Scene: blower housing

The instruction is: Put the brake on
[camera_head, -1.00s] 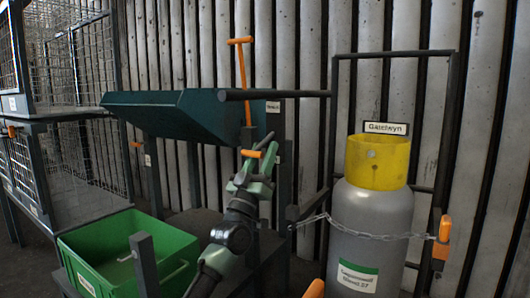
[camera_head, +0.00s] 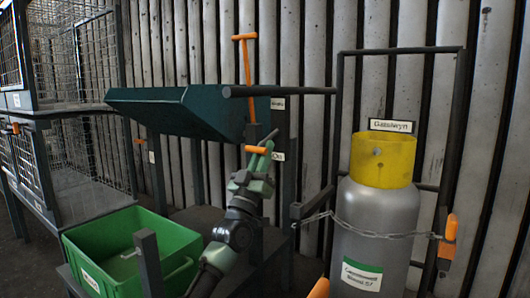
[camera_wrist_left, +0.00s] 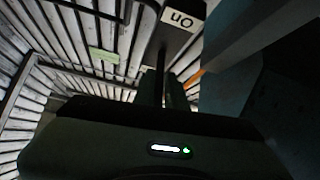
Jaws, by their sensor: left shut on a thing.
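My left gripper (camera_head: 262,158) has green fingers and reaches up in the middle of the head view. It is shut on a small lever with an orange handle (camera_head: 256,149), just below the dark green tray. I take this lever to be the brake; the fingers partly hide it. An "On" label (camera_head: 278,156) is on the dark post just right of the fingers. The label also shows upside down in the left wrist view (camera_wrist_left: 183,17). Another label (camera_head: 278,103), too small to read, is higher on the post. My right gripper is not in view.
The dark green tray (camera_head: 160,108) overhangs left of the fingers, with a tall orange T-handle (camera_head: 244,38) behind. A green crate (camera_head: 180,232) stands lower left. A chained grey cylinder with yellow collar (camera_head: 383,160) stands right. Wire cages (camera_head: 100,70) are at far left.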

